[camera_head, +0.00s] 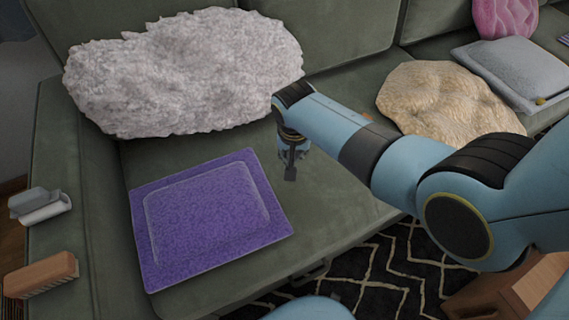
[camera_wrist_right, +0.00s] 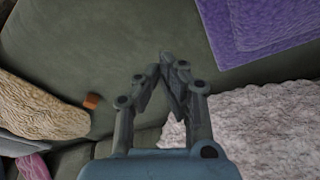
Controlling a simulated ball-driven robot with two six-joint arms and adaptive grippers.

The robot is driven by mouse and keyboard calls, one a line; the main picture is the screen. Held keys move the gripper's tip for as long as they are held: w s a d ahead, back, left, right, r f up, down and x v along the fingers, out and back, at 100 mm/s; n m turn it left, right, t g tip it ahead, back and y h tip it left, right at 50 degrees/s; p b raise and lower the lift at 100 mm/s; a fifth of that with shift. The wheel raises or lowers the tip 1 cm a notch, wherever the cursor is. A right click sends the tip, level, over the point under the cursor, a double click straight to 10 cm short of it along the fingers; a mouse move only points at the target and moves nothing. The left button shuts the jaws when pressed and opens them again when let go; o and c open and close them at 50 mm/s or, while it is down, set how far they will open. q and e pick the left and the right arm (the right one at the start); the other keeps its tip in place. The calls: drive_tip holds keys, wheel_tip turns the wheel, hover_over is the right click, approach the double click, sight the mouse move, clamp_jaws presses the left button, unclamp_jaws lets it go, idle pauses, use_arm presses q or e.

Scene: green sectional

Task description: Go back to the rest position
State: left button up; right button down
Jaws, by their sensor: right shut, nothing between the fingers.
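My right arm comes in from the right in the head view. Its gripper (camera_head: 290,168) points down over the green sofa seat (camera_head: 335,195), to the right of the purple cushion. In the right wrist view the gripper's fingers (camera_wrist_right: 164,62) meet at the tips, with nothing between them. The green seat fabric lies beyond the tips. My left gripper does not show in either view.
A purple cushion (camera_head: 205,215) lies flat on the seat. A fluffy grey cushion (camera_head: 185,75) leans on the backrest, and a tan cushion (camera_head: 445,100) lies right. A brush (camera_head: 42,274) is on the left armrest. A small orange object (camera_wrist_right: 92,101) lies near the tan cushion.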

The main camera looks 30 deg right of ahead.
drive_tip(key=shift+f, duration=0.1)
idle(0.3)
drive_tip(key=s+d+f+n, duration=0.2)
drive_tip(key=s+f, duration=0.4)
drive_tip(key=s, duration=0.8)
drive_tip(key=s+d+f+n+b, duration=0.1)
drive_tip(key=s+f, duration=0.6)
drive_tip(key=s, duration=0.7)
drive_tip(key=s+d+f+n+g+b, duration=0.1)
drive_tip(key=s+d+f+n, duration=0.2)
drive_tip(key=s+f, duration=0.4)
drive_tip(key=shift+s+f+n+y, duration=0.25)
drive_tip(key=shift+s+n, duration=0.25)
drive_tip(key=shift+s, duration=3.15)
